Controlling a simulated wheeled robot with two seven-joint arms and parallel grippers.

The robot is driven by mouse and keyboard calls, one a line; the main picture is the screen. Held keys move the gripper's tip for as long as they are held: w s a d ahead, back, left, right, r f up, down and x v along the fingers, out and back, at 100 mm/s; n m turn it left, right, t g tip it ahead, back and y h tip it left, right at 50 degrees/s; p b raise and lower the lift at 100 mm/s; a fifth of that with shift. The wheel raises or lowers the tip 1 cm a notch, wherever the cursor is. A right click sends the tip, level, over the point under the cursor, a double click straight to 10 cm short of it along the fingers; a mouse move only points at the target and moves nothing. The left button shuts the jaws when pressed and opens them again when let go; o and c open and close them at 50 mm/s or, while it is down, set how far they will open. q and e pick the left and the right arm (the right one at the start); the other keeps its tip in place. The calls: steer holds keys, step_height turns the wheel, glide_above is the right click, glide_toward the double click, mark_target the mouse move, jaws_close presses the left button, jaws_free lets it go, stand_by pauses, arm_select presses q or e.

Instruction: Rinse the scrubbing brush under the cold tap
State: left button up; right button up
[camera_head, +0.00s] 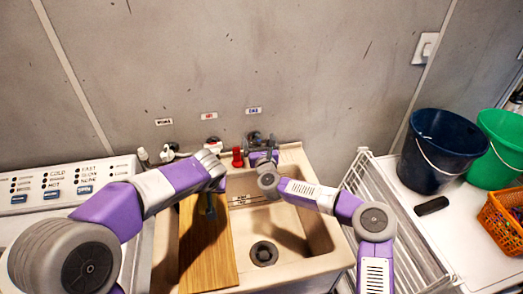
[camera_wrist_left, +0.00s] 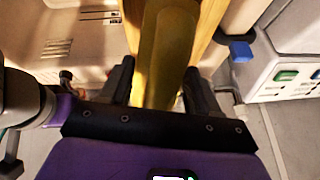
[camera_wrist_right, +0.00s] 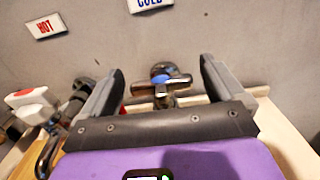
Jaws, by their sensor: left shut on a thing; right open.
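My left gripper (camera_wrist_left: 158,88) is shut on an olive-coloured thing (camera_wrist_left: 166,45), seemingly the scrubbing brush's handle. In the head view the left gripper (camera_head: 211,187) is over the wooden board at the sink's left side; the bristles cannot be made out. The cold tap (camera_wrist_right: 162,84), with a blue ring, is on the wall below the COLD label (camera_wrist_right: 150,4). My right gripper (camera_wrist_right: 155,88) is open, with the cold tap seen between its fingers; I cannot tell whether they touch it. In the head view the right gripper (camera_head: 262,157) is at the sink's back edge.
The beige sink (camera_head: 315,232) has a dark drain (camera_head: 264,253). A wooden board (camera_head: 207,262) covers its left part. A red thing (camera_head: 237,157) stands at the back. A white rack (camera_head: 385,205), dark blue bucket (camera_head: 437,150), green bucket (camera_head: 497,155) and orange basket (camera_head: 500,220) are at right.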

steer(key=s+d, duration=0.2)
steer(key=s, duration=0.9)
steer(key=shift+s, duration=0.25)
